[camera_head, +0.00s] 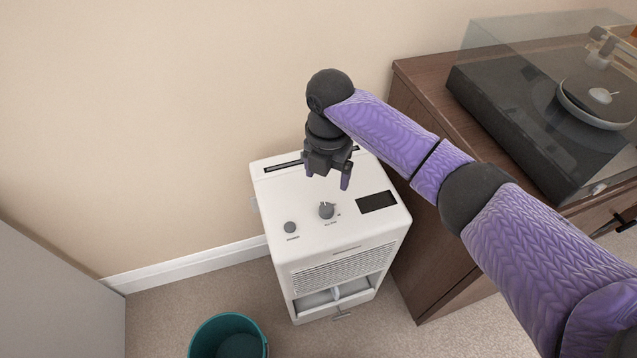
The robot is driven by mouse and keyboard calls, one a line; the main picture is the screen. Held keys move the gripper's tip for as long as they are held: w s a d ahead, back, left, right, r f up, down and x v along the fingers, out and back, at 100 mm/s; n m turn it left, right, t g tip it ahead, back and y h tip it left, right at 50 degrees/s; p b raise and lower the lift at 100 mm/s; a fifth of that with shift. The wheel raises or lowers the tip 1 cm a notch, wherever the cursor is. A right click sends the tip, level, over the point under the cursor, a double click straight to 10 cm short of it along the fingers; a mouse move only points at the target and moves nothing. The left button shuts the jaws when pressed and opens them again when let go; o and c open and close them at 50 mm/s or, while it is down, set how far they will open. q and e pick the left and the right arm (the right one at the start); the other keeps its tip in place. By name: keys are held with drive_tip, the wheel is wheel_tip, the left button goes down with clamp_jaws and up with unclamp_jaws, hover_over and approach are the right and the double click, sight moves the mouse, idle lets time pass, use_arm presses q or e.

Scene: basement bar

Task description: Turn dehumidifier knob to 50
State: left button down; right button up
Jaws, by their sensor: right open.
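The white dehumidifier (301,225) stands on the floor against the wall, with its top panel facing up. A round grey knob (326,210) with a pointer sits near the middle of that panel; its scale marks are too small to read. A smaller grey power button (290,228) is to its left, and a dark display (377,201) is to its right. My left gripper is not in view.
A brown wooden cabinet (425,262) stands close on the right, bearing a turntable (540,115) with a clear lid. A teal bucket (229,336) is on the carpet at the front left. A grey panel (50,300) is at the far left.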

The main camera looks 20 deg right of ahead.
sight(327, 208)
drive_tip(key=shift+f, duration=0.35)
drive_tip(key=f+b, duration=0.6)
drive_tip(key=f, duration=0.3)
drive_tip(key=shift+s+f, duration=0.2)
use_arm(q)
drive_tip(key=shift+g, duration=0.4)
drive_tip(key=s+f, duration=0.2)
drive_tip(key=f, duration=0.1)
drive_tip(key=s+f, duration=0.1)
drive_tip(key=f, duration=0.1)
use_arm(e)
drive_tip(key=shift+r, duration=0.2)
drive_tip(key=c, duration=0.6)
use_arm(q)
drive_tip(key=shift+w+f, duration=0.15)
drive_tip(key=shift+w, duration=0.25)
use_arm(e)
clamp_jaws()
